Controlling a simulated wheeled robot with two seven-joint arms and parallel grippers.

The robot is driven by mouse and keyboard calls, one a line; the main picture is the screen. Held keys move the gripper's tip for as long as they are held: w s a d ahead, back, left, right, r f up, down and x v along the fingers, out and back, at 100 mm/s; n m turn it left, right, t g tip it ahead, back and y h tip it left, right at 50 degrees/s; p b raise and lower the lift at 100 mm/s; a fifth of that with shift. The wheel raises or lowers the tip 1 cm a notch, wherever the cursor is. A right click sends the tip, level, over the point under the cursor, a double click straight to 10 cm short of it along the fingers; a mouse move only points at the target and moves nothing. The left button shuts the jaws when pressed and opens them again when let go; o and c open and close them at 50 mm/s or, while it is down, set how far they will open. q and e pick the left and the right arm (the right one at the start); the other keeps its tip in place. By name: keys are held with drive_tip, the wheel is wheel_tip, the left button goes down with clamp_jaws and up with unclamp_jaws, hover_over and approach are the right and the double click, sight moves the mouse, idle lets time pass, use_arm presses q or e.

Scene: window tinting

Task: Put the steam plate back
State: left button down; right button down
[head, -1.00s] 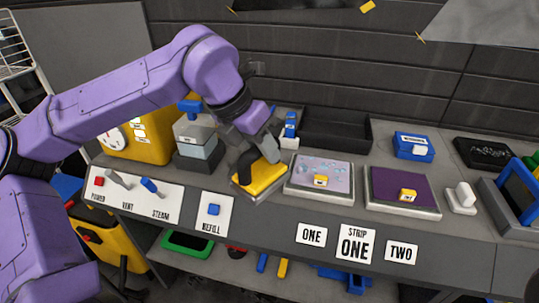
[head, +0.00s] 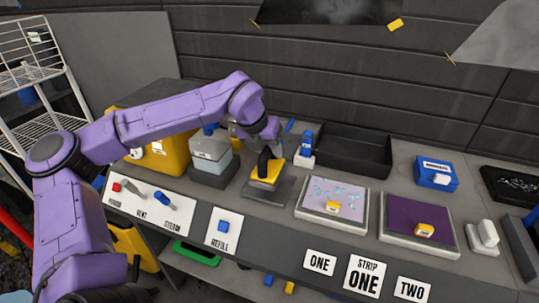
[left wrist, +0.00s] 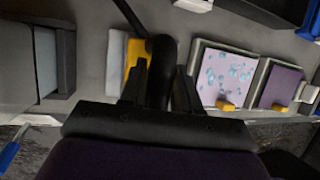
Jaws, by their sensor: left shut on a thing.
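The steam plate (head: 265,173) is a yellow block with an upright black handle. My left gripper (head: 266,150) is shut on that handle from above. The plate is at a flat grey rest (head: 281,192) on the bench; I cannot tell whether it touches it. In the left wrist view the black handle (left wrist: 161,62) stands between the fingers of my left gripper (left wrist: 164,80), with part of the yellow plate (left wrist: 133,55) beside it. My right gripper is not in view.
A grey steamer box (head: 213,158) stands left of the plate. To the right are a speckled panel (head: 322,190) and a purple panel (head: 407,212), each with a yellow tag. A dark tray (head: 350,165) and a blue box (head: 436,172) are behind. Switches line the left front.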

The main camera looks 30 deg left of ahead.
sight(270, 164)
use_arm(q)
drive_tip(key=shift+f, duration=1.65)
drive_tip(key=c, duration=0.8)
unclamp_jaws()
drive_tip(key=shift+p, duration=0.3)
drive_tip(key=shift+r, duration=0.4)
drive_tip(key=d+b+v, duration=0.1)
drive_tip(key=v, duration=1)
drive_tip(key=shift+s+a+r, duration=0.2)
drive_tip(key=shift+a+r, duration=0.05)
drive_tip(key=shift+a, duration=0.25)
